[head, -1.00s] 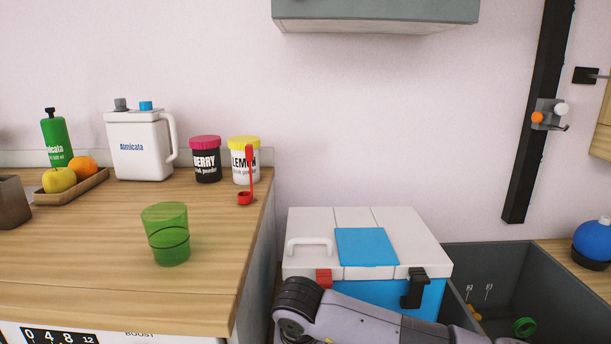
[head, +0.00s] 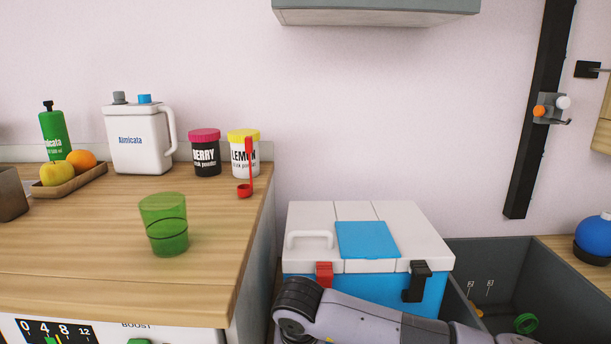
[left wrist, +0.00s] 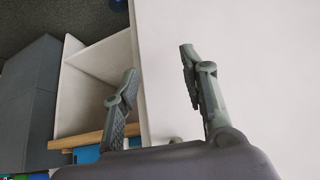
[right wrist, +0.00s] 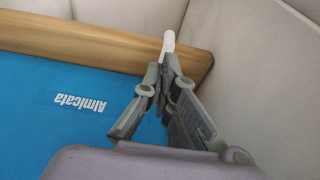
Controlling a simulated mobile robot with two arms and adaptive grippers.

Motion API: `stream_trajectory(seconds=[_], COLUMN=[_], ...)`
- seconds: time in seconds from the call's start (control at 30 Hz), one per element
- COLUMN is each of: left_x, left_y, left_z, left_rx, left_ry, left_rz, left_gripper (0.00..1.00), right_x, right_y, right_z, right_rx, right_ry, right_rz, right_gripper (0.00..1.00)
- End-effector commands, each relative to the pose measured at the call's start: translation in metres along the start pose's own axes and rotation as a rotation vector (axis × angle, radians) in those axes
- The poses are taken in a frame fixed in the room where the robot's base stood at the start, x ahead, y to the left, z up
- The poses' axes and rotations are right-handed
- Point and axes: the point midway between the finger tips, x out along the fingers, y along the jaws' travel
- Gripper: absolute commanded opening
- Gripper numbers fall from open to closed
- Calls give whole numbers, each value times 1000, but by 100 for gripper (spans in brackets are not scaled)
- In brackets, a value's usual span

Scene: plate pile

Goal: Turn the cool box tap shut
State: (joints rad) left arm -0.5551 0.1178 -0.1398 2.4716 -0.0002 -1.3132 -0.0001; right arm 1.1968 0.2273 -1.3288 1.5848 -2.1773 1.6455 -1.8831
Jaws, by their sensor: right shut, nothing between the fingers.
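The cool box (head: 420,222), blue with a white lid, stands right of the counter. My right arm crosses in front of its lower part, and its tap is hidden in the head view. In the right wrist view a blue face with the upside-down word Almicata (right wrist: 50,125) fills the left. My right gripper (right wrist: 158,72) is shut and empty beside it. A white rounded piece (right wrist: 168,42), possibly the tap lever, shows just beyond the fingertips; I cannot tell whether they touch. My left gripper (left wrist: 158,62) is open and empty, away from the cool box.
A green cup (head: 163,224) stands on the wooden counter (head: 90,240), with a white jug (head: 138,140) and two powder tubs behind. A grey bin (head: 560,290) stands right of the cool box. A wooden edge (right wrist: 90,45) and pale walls lie close to my right gripper.

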Motion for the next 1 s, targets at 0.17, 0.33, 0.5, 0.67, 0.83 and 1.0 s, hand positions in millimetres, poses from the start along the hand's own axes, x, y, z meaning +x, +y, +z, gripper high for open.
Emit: stream_trajectory(seconds=[0.17, 0.33, 0.5, 0.67, 0.83, 1.0], left_x=[0, 1, 1, 1, 2, 2], left_y=[0, 0, 0, 1, 1, 2], left_z=[-1, -4, -5, -7, -10, -11], left_rx=[0, 0, 0, 1, 1, 1], left_ry=[7, 17, 24, 35, 48, 53], left_rz=[0, 1, 1, 2, 2, 3], left_gripper=[40, 40, 40, 40, 40, 40], right_x=[0, 0, 1, 1, 1, 1], right_y=[0, 0, 0, 0, 0, -1], right_z=[-1, -1, -2, -2, -2, -3], right_rx=[0, 0, 0, 0, 0, -1], right_ry=[0, 0, 0, 0, 0, 0], right_rz=[0, 0, 0, 0, 0, 0], right_gripper=[0, 0, 0, 0, 0, 0])
